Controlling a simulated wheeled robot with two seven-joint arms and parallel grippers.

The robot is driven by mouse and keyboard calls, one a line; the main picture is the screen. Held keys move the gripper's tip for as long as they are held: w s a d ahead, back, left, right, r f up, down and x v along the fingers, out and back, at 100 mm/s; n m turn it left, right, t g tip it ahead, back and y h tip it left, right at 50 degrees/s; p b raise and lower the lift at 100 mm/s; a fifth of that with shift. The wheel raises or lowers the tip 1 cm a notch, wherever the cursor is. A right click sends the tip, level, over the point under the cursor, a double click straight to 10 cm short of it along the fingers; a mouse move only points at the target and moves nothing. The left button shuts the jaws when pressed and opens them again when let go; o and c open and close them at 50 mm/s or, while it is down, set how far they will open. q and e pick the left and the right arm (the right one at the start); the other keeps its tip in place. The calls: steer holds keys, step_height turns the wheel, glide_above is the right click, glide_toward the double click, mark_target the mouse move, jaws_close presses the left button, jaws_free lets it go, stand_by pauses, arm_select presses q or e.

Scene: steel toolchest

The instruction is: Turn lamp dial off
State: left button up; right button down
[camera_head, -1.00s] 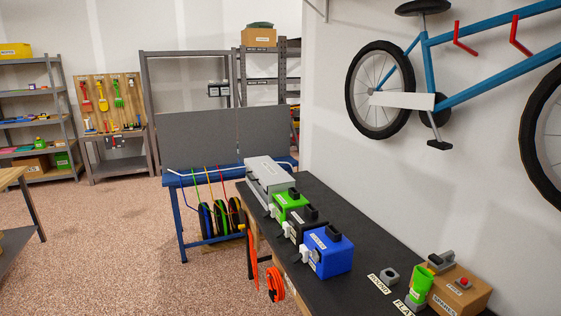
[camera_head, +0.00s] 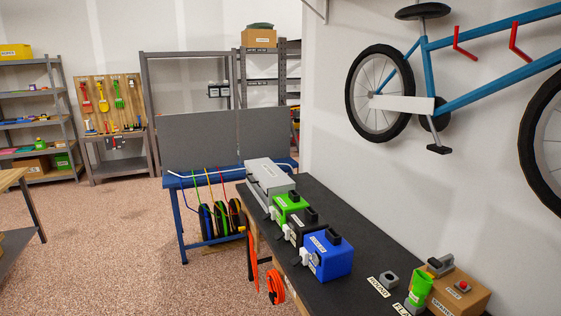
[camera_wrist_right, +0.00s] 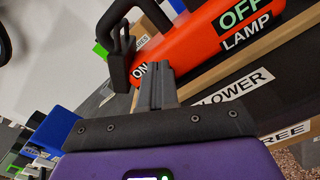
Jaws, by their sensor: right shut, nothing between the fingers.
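In the right wrist view, an orange lamp box (camera_wrist_right: 205,42) carries the labels "OFF" and "LAMP" and, lower down, "ON". A black dial handle (camera_wrist_right: 118,68) stands at its left end, beside the "ON" label. My right gripper (camera_wrist_right: 156,72) is shut and empty, with its fingers just right of the handle and in front of the box by the "ON" label. I cannot tell whether they touch. The lamp box does not show in the head view. My left gripper is in neither current view.
In the head view, a black bench (camera_head: 345,216) carries a blue box (camera_head: 330,260), a green box (camera_head: 288,206) and a brown box (camera_head: 462,293). A blue bicycle (camera_head: 485,65) hangs on the wall. In the wrist view, a "LOWER" label (camera_wrist_right: 235,92) lies beside the lamp.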

steer(key=shift+v, duration=1.85)
